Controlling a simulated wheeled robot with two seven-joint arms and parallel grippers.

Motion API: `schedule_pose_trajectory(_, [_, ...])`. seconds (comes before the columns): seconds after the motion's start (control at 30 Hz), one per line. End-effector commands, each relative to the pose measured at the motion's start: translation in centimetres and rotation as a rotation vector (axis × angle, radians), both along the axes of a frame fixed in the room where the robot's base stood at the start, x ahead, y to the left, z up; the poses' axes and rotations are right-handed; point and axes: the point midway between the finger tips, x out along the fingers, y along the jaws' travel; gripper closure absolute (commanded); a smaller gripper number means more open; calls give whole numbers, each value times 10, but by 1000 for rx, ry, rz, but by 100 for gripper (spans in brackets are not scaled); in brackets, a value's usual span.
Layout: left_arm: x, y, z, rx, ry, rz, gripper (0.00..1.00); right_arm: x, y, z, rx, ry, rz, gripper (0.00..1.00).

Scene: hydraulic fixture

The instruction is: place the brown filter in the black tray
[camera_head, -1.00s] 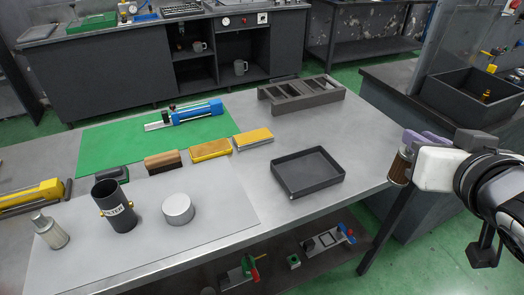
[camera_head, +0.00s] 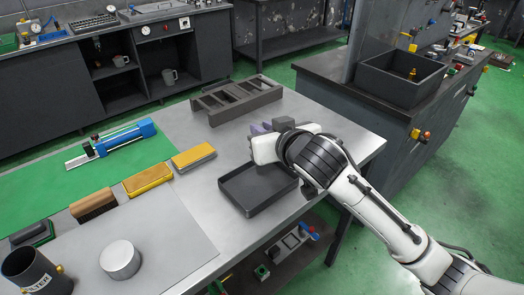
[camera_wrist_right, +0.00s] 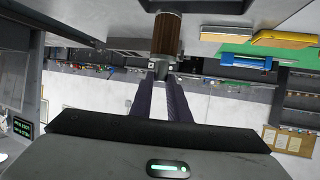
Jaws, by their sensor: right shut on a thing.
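The black tray (camera_head: 250,187) lies on the grey table, right of the middle, and looks empty where I can see it. My right gripper (camera_head: 262,128) is at the tray's far side, and its wrist covers part of the tray's right end. In the right wrist view, my right gripper (camera_wrist_right: 161,84) is shut on the brown filter (camera_wrist_right: 167,36), a ribbed cylinder held at the fingertips. In the head view the filter is hidden behind the hand. My left gripper is not in view.
A dark slotted rack (camera_head: 236,99) stands behind the tray. A yellow-topped block (camera_head: 194,157) and a yellow box (camera_head: 147,179) lie to its left. A grey round cap (camera_head: 120,259) and a black cylinder (camera_head: 36,271) stand at the near left.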

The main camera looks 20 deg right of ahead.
Motion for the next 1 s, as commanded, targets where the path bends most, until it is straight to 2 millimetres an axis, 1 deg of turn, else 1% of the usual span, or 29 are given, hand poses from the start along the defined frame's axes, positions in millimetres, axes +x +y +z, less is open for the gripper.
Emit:
schedule_pose_trajectory(0.17, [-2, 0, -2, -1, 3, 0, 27, 0, 0, -14, -1, 1, 0, 100])
schedule_pose_trajectory(0.3, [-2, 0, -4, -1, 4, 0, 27, -1, -1, -35, -3, 3, -1, 100])
schedule_pose_trajectory(0.37, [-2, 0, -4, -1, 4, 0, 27, -1, 0, -41, -1, 2, -1, 100])
schedule_pose_trajectory(0.63, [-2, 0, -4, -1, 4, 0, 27, 0, 0, -43, -1, -2, 0, 100])
schedule_pose_trajectory(0.77, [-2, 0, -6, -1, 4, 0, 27, -1, 0, -48, 0, 0, 0, 100])
schedule_pose_trajectory(0.8, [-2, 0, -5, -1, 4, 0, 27, 0, 0, -47, 0, 0, 0, 78])
schedule_pose_trajectory(0.87, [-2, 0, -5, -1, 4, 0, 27, 0, 0, -46, 0, 0, 0, 68])
schedule_pose_trajectory(0.9, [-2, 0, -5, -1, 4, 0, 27, 0, 0, -46, 0, 0, 0, 66])
schedule_pose_trajectory(1.0, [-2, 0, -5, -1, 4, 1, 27, 0, 0, -46, 0, -1, 0, 66])
